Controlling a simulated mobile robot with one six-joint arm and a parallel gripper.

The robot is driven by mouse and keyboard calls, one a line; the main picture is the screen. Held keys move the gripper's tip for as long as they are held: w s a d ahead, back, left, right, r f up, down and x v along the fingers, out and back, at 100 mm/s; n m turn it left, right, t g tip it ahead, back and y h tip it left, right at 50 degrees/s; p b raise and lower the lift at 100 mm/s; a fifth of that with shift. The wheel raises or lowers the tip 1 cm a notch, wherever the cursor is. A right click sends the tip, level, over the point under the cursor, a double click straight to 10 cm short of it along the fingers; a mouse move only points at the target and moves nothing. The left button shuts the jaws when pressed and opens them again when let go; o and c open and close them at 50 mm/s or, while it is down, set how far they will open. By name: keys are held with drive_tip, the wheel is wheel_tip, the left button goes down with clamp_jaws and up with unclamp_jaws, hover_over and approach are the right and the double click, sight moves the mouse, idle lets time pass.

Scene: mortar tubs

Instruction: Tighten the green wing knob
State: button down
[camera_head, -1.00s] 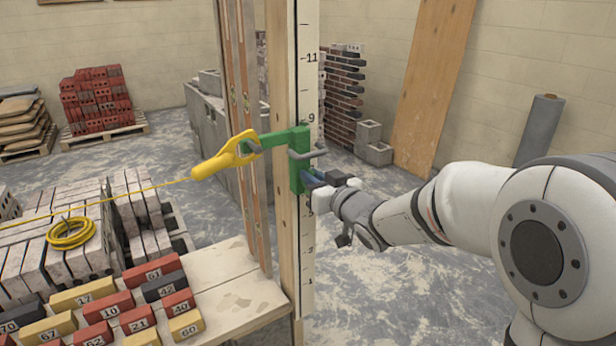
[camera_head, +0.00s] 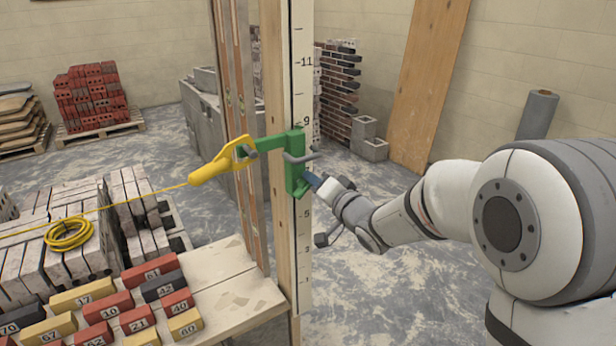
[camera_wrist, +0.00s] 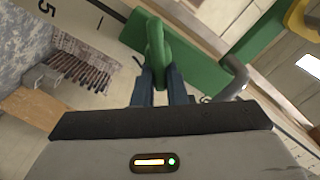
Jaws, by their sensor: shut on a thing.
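The green wing knob (camera_wrist: 156,50) stands up between the blue fingers of my gripper (camera_wrist: 158,84) in the wrist view. The fingers are shut on its lower part. Behind it is the green clamp body (camera_wrist: 190,62), which also shows in the head view (camera_head: 294,160) on the upright wooden post with a numbered scale (camera_head: 305,100). In the head view my gripper (camera_head: 312,182) is at the clamp's lower right side and the knob is hidden there.
A yellow line holder (camera_head: 215,165) hangs on the clamp's left arm, with a taut yellow line running left. Numbered bricks (camera_head: 115,305) lie on the wooden bench (camera_head: 240,290). Grey blocks and brick stacks stand behind. The floor at right is open.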

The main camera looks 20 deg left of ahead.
drive_tip(key=shift+w+f+m+p, duration=0.15)
drive_tip(key=shift+m+p, duration=0.4)
drive_tip(key=shift+m, duration=1.35)
drive_tip(key=shift+s+f+m+p, duration=0.15)
drive_tip(key=shift+m+p, duration=0.4)
drive_tip(key=shift+m, duration=1.35)
drive_tip(key=shift+w, duration=0.15)
drive_tip(key=shift+r, duration=0.1)
drive_tip(key=c, duration=1.8)
unclamp_jaws()
drive_tip(key=o, duration=0.4)
drive_tip(key=shift+s+d, duration=0.1)
drive_tip(key=shift+s, duration=0.1)
drive_tip(key=shift+f, duration=0.2)
